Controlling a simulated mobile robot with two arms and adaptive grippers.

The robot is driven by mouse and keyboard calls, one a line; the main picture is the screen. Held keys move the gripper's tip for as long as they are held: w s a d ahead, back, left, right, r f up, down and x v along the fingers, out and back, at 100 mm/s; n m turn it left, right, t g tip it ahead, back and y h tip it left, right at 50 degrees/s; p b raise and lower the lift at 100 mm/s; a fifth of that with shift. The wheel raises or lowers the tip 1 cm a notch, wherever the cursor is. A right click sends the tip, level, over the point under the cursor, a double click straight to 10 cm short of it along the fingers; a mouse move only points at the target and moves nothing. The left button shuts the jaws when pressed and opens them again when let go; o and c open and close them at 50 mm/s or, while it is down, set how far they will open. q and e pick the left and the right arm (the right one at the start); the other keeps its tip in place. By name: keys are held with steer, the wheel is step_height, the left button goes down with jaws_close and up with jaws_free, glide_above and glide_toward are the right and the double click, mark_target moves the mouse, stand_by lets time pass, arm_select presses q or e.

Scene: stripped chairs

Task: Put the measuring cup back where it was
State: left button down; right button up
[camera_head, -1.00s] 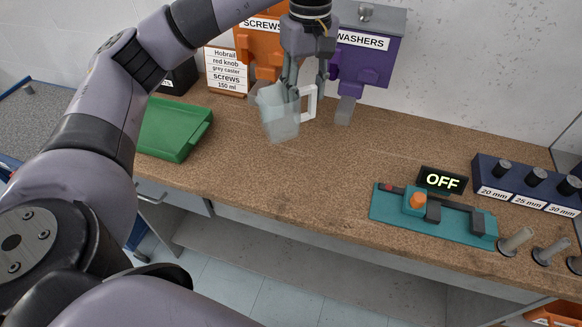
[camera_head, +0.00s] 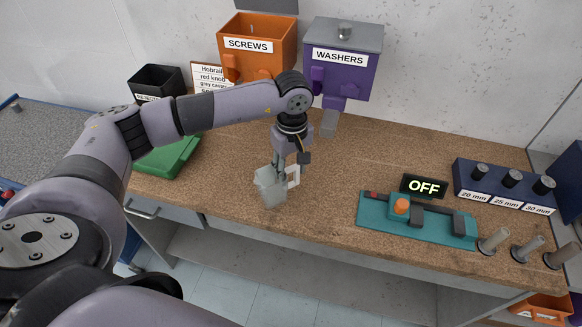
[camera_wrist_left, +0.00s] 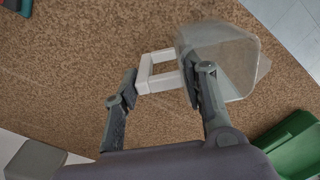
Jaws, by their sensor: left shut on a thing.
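The measuring cup (camera_head: 271,187) is a clear jug with a white handle (camera_head: 294,177). In the head view it is at the front part of the brown bench, right of the green tray. My left gripper (camera_head: 284,164) comes down from above and is shut on the cup at its handle side. In the left wrist view the fingers (camera_wrist_left: 165,92) are either side of the white handle bar, and the clear cup body (camera_wrist_left: 222,62) lies beyond. I cannot tell whether the cup's base touches the bench. My right gripper is in neither view.
Orange screws (camera_head: 257,47) and purple washers (camera_head: 343,62) dispensers stand at the back. A green tray (camera_head: 168,157) is left. A teal fixture (camera_head: 415,220), an OFF display (camera_head: 424,186) and a dark blue block (camera_head: 505,186) are right. The bench middle is clear.

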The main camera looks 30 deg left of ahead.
arm_select(q)
steer(key=shift+a+f, duration=0.1)
steer(key=shift+f, duration=0.7)
steer(key=c, duration=1)
jaws_free()
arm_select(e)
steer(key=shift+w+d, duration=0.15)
arm_select(q)
steer(key=shift+r, duration=0.1)
steer(key=shift+r, duration=0.1)
step_height(320, 180, up, 11)
steer(key=b, duration=0.4)
steer(key=shift+w, duration=0.1)
steer(key=shift+r, duration=0.55)
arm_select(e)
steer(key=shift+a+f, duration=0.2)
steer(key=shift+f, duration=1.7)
